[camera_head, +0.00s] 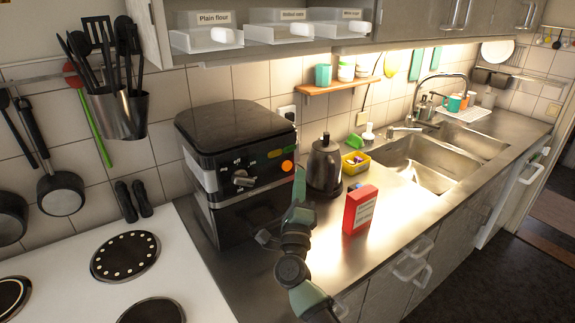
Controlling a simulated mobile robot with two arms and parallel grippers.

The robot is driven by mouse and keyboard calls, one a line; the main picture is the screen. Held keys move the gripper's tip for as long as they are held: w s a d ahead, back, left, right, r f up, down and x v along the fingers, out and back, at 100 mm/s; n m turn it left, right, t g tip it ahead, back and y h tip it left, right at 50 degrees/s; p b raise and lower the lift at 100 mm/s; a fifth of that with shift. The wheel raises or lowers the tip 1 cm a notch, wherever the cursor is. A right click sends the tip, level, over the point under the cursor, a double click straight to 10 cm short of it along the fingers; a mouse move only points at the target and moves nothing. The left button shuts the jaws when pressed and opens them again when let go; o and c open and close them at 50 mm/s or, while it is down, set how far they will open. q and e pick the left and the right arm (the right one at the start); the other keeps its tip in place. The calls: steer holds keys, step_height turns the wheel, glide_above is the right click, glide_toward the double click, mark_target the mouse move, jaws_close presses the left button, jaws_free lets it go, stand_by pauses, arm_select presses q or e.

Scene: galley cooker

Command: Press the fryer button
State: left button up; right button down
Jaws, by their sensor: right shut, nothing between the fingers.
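The black fryer (238,124) stands on the steel counter beside the white hob. Its front panel has a silver knob (243,178), a green-yellow button (276,154) and a round orange button (287,166). My right gripper (299,175) is shut and empty. It is raised at the right end of the panel, with its tip close to the orange button. I cannot tell whether it touches the button. My left gripper is not in view.
A dark kettle (324,165) stands right behind my right gripper. A red box (360,210) stands on the counter to its right. A yellow tub (355,163) is near the wall, and the sink (425,165) lies farther right. Utensils hang above the hob (75,270).

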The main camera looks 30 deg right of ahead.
steer(key=s, duration=0.3)
steer(key=shift+d+p, duration=0.15)
steer(key=shift+p, duration=0.2)
stand_by(0.6)
